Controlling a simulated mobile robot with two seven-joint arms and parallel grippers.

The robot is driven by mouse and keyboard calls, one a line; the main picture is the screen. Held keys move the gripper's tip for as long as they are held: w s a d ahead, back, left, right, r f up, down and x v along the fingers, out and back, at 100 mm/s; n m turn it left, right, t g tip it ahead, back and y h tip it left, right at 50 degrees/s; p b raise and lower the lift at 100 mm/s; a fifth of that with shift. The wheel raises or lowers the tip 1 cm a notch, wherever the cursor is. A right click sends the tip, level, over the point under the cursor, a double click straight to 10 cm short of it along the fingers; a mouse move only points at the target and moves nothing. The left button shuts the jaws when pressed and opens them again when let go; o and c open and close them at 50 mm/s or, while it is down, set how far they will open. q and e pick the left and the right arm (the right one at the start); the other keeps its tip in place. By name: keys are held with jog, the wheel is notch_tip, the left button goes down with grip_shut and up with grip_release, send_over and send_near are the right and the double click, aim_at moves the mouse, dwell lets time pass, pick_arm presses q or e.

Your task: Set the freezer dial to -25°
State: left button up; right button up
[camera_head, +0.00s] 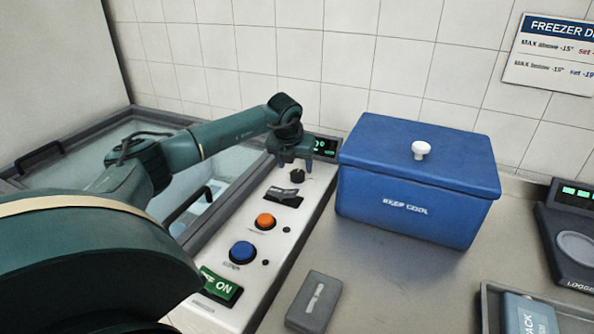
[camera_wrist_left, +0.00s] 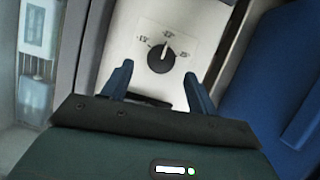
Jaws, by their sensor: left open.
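The freezer dial (camera_head: 297,176) is a small black knob on the white control panel (camera_head: 276,225). In the left wrist view the dial (camera_wrist_left: 160,58) has a white pointer mark aimed up, close to the middle of three small labels. The labels are blurred; the left one looks like -15° and the right one like -25°. My left gripper (camera_head: 293,164) is over the dial, pointing down. In the left wrist view my left gripper (camera_wrist_left: 157,84) is open, its fingers apart on either side below the dial, not closed on it. My right gripper is not in view.
A green display (camera_head: 325,147) sits behind the dial, partly hidden. A black switch (camera_head: 283,196), orange button (camera_head: 265,221) and blue button (camera_head: 242,252) line the panel. A blue lidded box (camera_head: 410,205) stands close right. A sign (camera_head: 552,57) hangs on the wall.

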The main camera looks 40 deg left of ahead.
aim_at(297, 173)
pick_arm(q)
jog(key=shift+x, duration=2.15)
jog(key=shift+r, duration=0.1)
jog(key=shift+c, duration=0.3)
jog(key=c, duration=0.9)
